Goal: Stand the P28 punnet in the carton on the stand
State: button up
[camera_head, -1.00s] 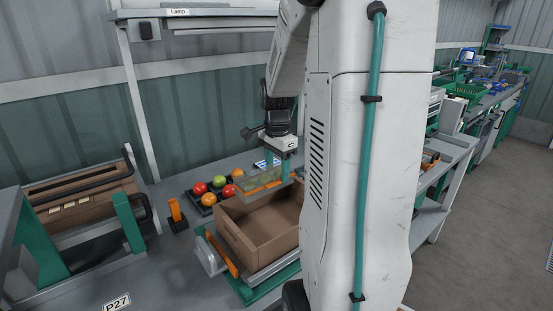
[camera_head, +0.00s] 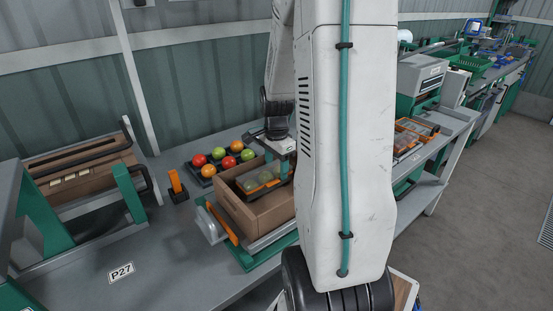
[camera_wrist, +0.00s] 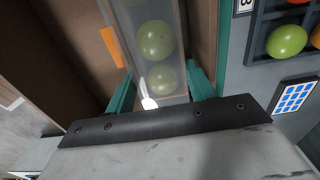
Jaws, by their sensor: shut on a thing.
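The P28 punnet (camera_head: 262,181) is clear, with green tomatoes inside and an orange part on its side. My gripper (camera_head: 285,166) is shut on its end and holds it roughly level. The brown open carton (camera_head: 226,207) sits on the green stand (camera_head: 243,258). The punnet is within the carton's mouth in the head view; I cannot tell whether it touches the floor. In the wrist view the punnet (camera_wrist: 148,15) is between my green fingers (camera_wrist: 162,88), with carton cardboard (camera_wrist: 66,60) alongside. No P28 label is readable.
A dark tray of red, orange and green tomatoes (camera_head: 203,173) lies behind the carton. An orange upright piece (camera_head: 177,185) stands to its left. A brown box in a rack (camera_head: 85,175) is at far left. Bench space near the P27 label (camera_head: 121,272) is clear.

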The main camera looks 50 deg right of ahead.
jog(key=shift+f, duration=0.45)
jog(key=o, duration=1)
jog(key=shift+c, duration=1.3)
jog(key=shift+r, duration=5.05)
